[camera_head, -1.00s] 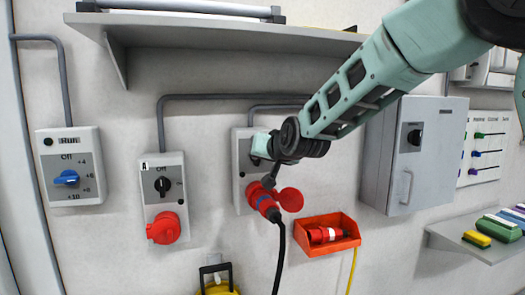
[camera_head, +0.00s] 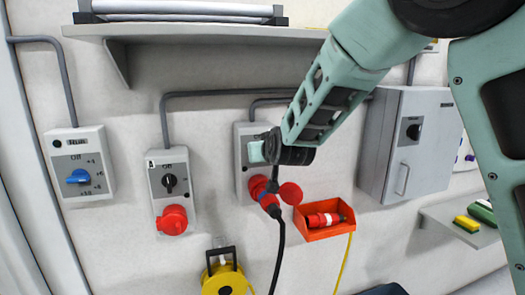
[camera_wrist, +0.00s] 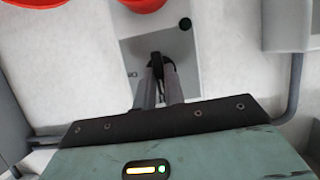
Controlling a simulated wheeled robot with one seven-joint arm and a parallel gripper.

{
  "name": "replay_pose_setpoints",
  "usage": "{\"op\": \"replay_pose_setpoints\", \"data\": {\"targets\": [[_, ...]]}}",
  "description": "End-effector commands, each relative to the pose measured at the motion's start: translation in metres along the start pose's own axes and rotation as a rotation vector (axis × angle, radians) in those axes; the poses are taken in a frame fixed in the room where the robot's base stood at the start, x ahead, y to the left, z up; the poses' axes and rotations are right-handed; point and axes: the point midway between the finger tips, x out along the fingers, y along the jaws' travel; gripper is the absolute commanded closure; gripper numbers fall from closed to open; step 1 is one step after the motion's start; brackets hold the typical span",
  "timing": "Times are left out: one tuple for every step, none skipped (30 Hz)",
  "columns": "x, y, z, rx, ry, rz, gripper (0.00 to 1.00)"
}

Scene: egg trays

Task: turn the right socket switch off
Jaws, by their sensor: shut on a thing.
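The right socket box (camera_head: 244,181) is a grey panel on the wall with a dark rotary switch in its upper part. My gripper (camera_wrist: 158,72) is shut on the black switch knob (camera_wrist: 156,60), its two grey fingers on either side of it. In the head view my wrist covers the knob and the box's markings, so the switch position is not readable. A red plug (camera_head: 265,194) with a black cable sits in the socket below, its round red lid (camera_head: 291,193) swung open to the right. The wrist view shows the box upside down (camera_wrist: 132,52).
A left socket box (camera_head: 156,191) has a black switch and a closed red lid. Farther left is a box with a blue knob (camera_head: 78,176). An orange holder (camera_head: 325,234) with a red connector and a grey cabinet (camera_head: 388,178) stand to the right. A shelf (camera_head: 215,31) is above.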

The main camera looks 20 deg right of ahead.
Motion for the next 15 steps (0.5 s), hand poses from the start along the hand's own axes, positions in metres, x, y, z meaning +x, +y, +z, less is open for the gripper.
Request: {"op": "replay_pose_setpoints", "data": {"targets": [[0.0002,0.0002,0.0009,-0.002,-0.001,0.000,1.00],[0.0002,0.0003,0.0009,-0.002,-0.001,0.000,1.00],[0.0002,0.0002,0.0009,-0.002,-0.001,0.000,1.00],[0.0002,0.0003,0.0009,-0.002,-0.001,0.000,1.00],[0.0002,0.0002,0.0009,-0.002,-0.001,0.000,1.00],[0.0002,0.0002,0.0009,-0.002,-0.001,0.000,0.84],[0.0002,0.0002,0.0009,-0.002,-0.001,0.000,0.75],[0.0002,0.0003,0.0008,-0.001,-0.001,0.000,0.67],[0.0002,0.0002,0.0008,-0.001,-0.001,0.000,0.67],[0.0002,0.0002,0.0007,-0.001,-0.001,0.000,0.67],[0.0002,0.0002,0.0006,-0.001,-0.001,0.000,0.67],[0.0002,0.0002,0.0005,-0.001,-0.001,0.000,0.67],[0.0002,0.0002,0.0005,-0.001,-0.001,0.000,0.67],[0.0001,0.0001,0.0004,0.000,-0.001,0.000,0.67],[0.0001,0.0001,0.0003,0.000,0.000,0.000,0.67]]}}
